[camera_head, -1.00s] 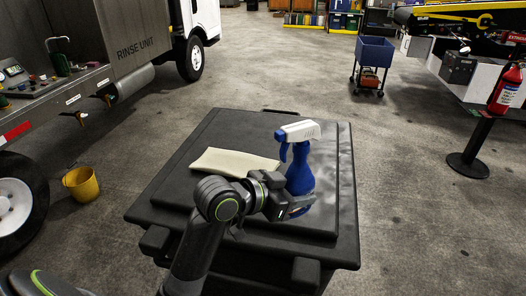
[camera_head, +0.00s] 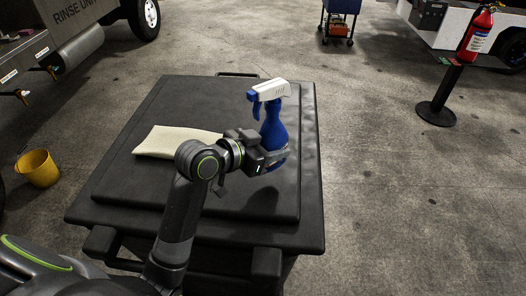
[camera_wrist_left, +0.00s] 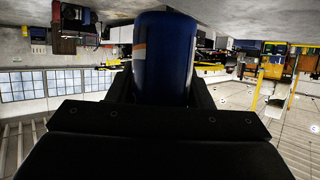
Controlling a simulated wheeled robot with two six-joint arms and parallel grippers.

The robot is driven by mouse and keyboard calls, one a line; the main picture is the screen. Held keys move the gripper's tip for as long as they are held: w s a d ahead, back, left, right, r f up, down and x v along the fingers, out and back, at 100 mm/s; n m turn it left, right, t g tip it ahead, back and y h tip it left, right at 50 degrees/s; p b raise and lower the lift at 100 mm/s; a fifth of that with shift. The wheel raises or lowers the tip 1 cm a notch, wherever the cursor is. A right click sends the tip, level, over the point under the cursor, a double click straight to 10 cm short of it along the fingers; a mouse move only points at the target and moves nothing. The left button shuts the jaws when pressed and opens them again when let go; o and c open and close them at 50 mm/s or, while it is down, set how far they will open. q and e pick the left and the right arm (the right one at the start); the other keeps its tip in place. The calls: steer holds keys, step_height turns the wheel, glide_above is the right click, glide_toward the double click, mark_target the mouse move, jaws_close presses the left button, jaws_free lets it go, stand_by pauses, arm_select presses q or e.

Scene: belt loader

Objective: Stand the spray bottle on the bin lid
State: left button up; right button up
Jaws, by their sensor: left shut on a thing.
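The spray bottle (camera_head: 272,130), blue with a white and blue trigger head, is upright over the right part of the black bin lid (camera_head: 135,183). My left gripper (camera_head: 272,160) is shut on the bottle's lower body. A shadow lies on the lid in front of the bottle; I cannot tell for sure whether its base touches the lid. In the left wrist view the blue bottle body (camera_wrist_left: 165,55) sits between the fingers. My right gripper is not in view.
A folded cream cloth (camera_head: 178,142) lies on the left part of the lid. A yellow bucket (camera_head: 38,168) stands on the floor at left. A fire extinguisher (camera_head: 478,35) is by a black post at right. The lid's front right is clear.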

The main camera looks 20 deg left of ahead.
arm_select(q)
steer(key=shift+w+f, duration=0.1)
steer(key=shift+f, duration=0.65)
steer(key=shift+w+f, duration=0.2)
steer(key=shift+f, duration=1.05)
steer(key=shift+s+f, duration=0.1)
steer(key=shift+f, duration=0.3)
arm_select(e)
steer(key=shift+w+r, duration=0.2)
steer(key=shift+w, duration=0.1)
arm_select(q)
steer(key=shift+f, duration=0.1)
steer(key=o, duration=1)
steer(key=shift+f, duration=0.1)
steer(key=o, duration=0.4)
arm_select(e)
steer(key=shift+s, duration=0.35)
arm_select(q)
steer(key=shift+r, duration=0.2)
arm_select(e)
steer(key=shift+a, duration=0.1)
